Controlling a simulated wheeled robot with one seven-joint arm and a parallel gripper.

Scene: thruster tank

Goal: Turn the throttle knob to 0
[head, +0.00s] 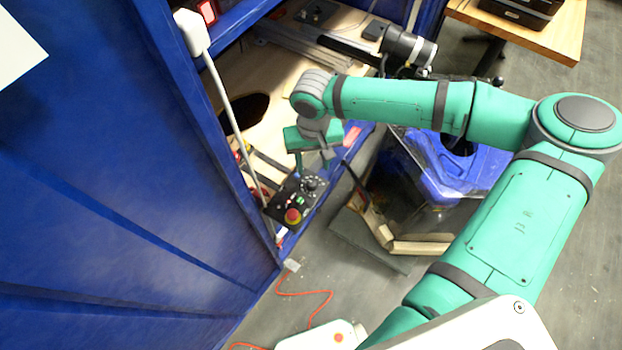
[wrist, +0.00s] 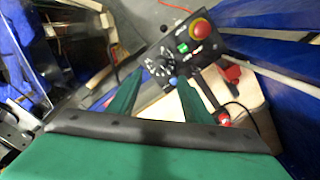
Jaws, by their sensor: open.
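The throttle knob (wrist: 160,68) is a dark dial with pale scale marks around it, on a black control panel (wrist: 210,78). In the head view the knob (head: 310,184) is near the panel's upper right end. The panel also carries a red mushroom button (wrist: 202,29) and a green button (wrist: 183,48). My gripper (wrist: 151,90) is open and empty, with its green fingers apart, pointing toward the knob. In the head view my gripper (head: 312,166) is just above the panel. I cannot tell the exact gap to the knob. The dial's setting is too small to read.
A pale rod (head: 228,105) leans beside the panel, in front of the blue cabinet wall (head: 110,150). A wooden shelf (head: 235,75) is behind my gripper. A blue bin (head: 435,175) and wooden pieces (head: 415,247) are on the right. The grey floor at the front is mostly open.

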